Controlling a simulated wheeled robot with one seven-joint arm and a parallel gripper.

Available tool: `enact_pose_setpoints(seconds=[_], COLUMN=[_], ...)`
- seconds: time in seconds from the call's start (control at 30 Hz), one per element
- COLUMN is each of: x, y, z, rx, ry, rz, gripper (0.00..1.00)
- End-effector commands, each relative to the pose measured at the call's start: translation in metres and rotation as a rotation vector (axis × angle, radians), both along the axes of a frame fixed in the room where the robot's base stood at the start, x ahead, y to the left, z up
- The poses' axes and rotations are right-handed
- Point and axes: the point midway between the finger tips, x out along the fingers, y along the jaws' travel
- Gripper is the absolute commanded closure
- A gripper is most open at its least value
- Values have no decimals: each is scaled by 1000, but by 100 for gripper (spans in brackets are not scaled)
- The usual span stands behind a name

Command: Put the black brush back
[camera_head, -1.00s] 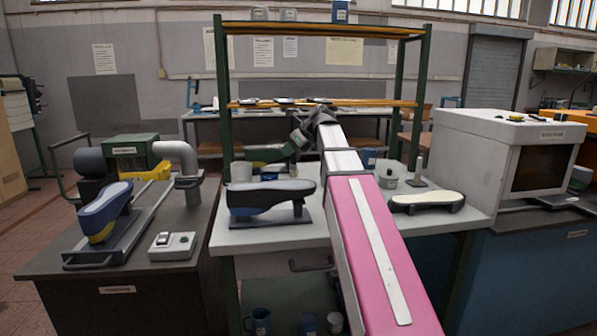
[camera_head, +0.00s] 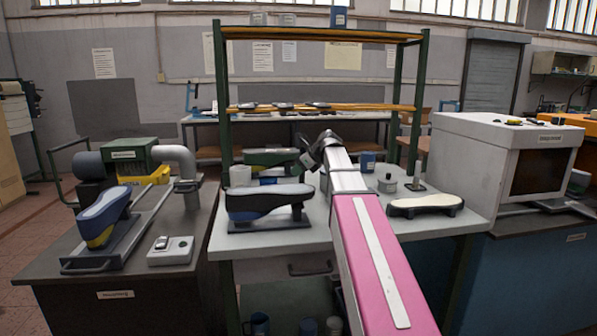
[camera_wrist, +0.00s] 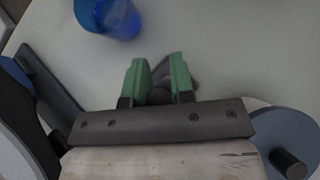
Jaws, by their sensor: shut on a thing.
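My gripper (camera_head: 308,152) is above the back part of the middle table, low in front of the shelf rack. In the wrist view its two green fingers (camera_wrist: 158,82) are shut on a small dark thing, probably the black brush (camera_wrist: 158,96). Most of that thing is hidden by the fingers and the dark bar below them, so its shape is unclear. Several small dark items, perhaps brushes, lie on the rack's wooden middle shelf (camera_head: 375,107). I cannot tell whether the held thing touches the table.
A dark shoe form (camera_head: 268,200) stands on the table left of my arm. A blue cup (camera_head: 368,161) stands behind; a blue cup also shows in the wrist view (camera_wrist: 118,18).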

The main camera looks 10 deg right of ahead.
Motion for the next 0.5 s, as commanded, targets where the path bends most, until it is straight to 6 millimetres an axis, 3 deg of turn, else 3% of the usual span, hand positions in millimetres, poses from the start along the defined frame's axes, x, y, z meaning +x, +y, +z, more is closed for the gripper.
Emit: enact_pose_setpoints(seconds=[0.27,0.3,0.33,0.5], x=[0,0,0,0], y=[0,0,0,0], z=[-3,-2,-2,-2], rx=[0,0,0,0], ry=[1,0,0,0], rz=[-1,0,0,0], gripper=[100,65,55,52])
